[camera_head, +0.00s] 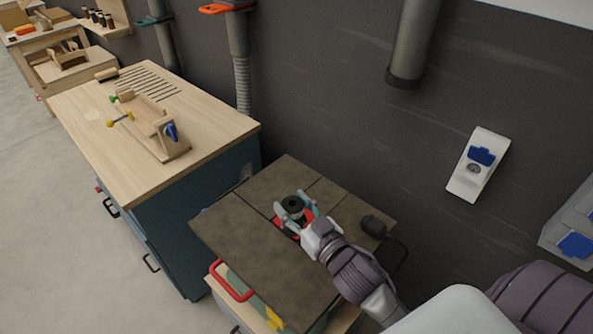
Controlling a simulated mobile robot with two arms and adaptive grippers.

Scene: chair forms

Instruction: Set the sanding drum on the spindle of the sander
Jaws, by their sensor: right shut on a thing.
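The sanding drum (292,203) is a small dark cylinder, seen from above near the middle of the view. My right gripper (295,208) is shut on it, one finger on each side. The drum is over the red ring (283,221) in the brown top of the sander (240,222). I cannot make out the spindle; the drum and gripper cover that spot. I cannot tell whether the drum is around the spindle or above it. My left gripper is not in view.
A dark rounded object (373,226) sits at the sander's right edge. A wooden-topped workbench (85,112) with a wooden jig stands left of the sander. A dark wall (330,110) with a hanging duct (412,45) and a socket (478,165) stands behind. The sander's left top is clear.

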